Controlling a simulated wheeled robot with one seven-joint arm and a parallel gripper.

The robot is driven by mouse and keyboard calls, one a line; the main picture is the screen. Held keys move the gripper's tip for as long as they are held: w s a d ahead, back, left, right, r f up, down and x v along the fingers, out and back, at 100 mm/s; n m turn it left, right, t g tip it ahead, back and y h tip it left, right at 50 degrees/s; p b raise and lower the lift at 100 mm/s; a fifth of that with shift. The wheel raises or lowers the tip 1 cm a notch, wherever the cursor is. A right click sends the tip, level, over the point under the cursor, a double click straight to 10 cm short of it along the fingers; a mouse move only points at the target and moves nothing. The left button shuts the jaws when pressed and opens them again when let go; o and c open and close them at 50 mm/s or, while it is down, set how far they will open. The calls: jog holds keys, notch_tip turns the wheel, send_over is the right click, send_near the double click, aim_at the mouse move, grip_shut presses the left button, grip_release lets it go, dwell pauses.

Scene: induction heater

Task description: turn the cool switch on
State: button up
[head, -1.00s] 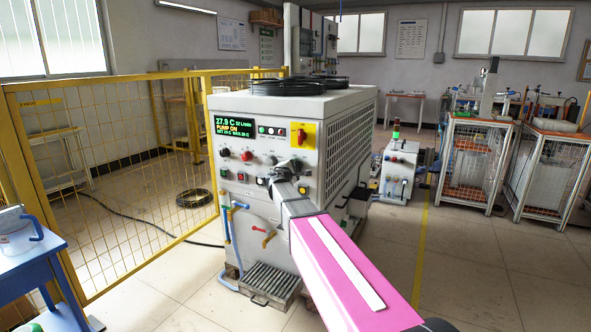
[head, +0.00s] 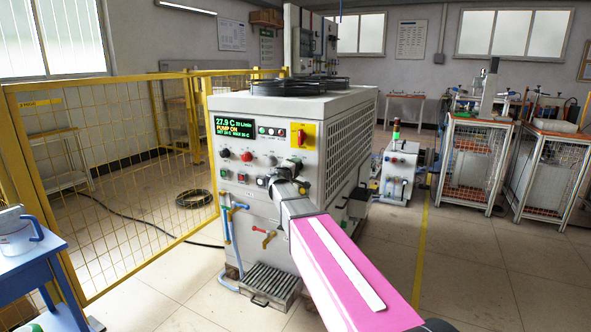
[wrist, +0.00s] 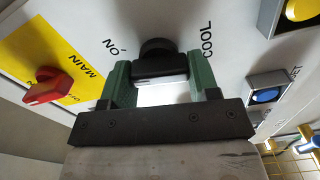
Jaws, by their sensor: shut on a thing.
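The cool switch (wrist: 157,51) is a black rotary knob on the front panel of the light grey chiller cabinet (head: 265,215). In the wrist view its label COOL is printed to the right of it and ON to the left. My gripper (wrist: 161,84) has its two green fingers on either side of the knob's grip and is shut on it. Which mark the knob points at cannot be told. In the head view my gripper (head: 283,174) is at the right part of the panel and hides the switch.
A red MAIN switch (wrist: 48,88) on a yellow plate is left of my gripper in the wrist view. A blue button (wrist: 266,95) is to the right. The green display (head: 233,128) reads PUMP ON.

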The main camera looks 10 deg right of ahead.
dwell(0.3)
jog(key=o, duration=0.9)
jog(key=v, duration=1.1)
